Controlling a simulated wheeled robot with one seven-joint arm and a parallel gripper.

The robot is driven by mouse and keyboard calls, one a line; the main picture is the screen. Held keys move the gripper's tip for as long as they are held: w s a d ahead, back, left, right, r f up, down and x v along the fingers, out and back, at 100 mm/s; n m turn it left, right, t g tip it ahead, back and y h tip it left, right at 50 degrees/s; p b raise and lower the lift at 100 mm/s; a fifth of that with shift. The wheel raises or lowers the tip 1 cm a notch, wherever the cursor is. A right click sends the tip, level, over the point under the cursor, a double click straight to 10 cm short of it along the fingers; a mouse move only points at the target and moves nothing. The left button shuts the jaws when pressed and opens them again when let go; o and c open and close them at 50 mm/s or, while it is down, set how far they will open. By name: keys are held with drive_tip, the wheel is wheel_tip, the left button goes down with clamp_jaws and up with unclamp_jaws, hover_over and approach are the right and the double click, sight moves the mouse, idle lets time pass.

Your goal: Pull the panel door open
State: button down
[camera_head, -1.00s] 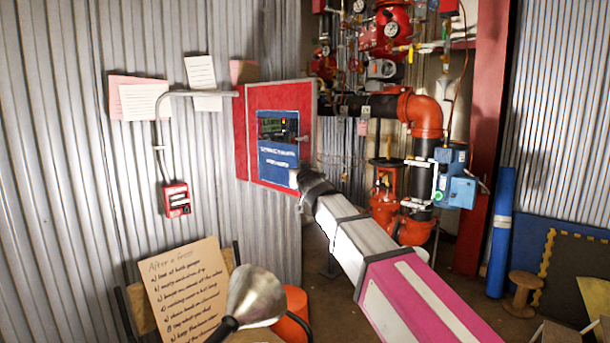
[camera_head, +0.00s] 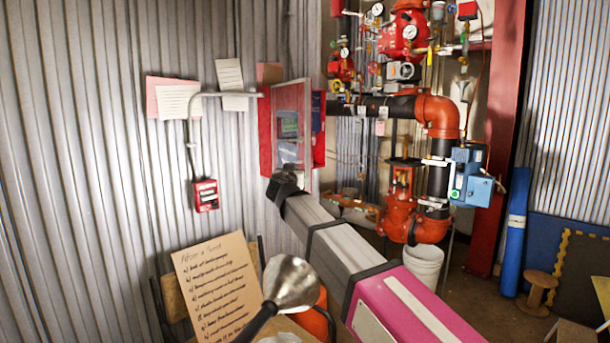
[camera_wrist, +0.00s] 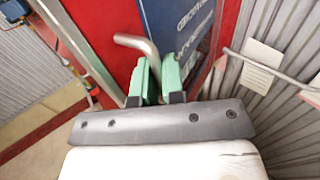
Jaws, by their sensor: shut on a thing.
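The red wall panel's door (camera_head: 290,125), with a window in its middle, stands partly open in the head view. It angles out from the red box (camera_head: 319,130), whose side shows to its right. My gripper (camera_head: 284,180) is at the door's lower part; its fingers are hidden there by my arm. In the wrist view, the green fingers of my gripper (camera_wrist: 161,75) are closed around the bent metal door handle (camera_wrist: 136,43). The red door face and its blue label (camera_wrist: 180,35) fill the background behind them.
A red call box (camera_head: 205,195) and pinned papers are on the corrugated wall at left. Red valves and pipes (camera_head: 437,115) stand to the right. A funnel (camera_head: 291,284) and handwritten board (camera_head: 218,290) are in front. A white bucket (camera_head: 424,262) stands on the floor.

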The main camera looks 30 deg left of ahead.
drive_tip(key=s+a+m+h, duration=0.3)
drive_tip(key=s+a+h, duration=0.2)
drive_tip(key=a, duration=0.4)
drive_tip(key=shift+s+m+t+h, duration=0.3)
drive_tip(key=shift+s+t, duration=0.1)
drive_tip(key=shift+s, duration=0.3)
drive_tip(key=shift+a, duration=0.1)
drive_tip(key=c, duration=1.2)
unclamp_jaws()
drive_tip(key=shift+c, duration=0.2)
drive_tip(key=s, duration=1)
drive_tip(key=shift+s, duration=0.4)
drive_tip(key=shift+a, duration=0.1)
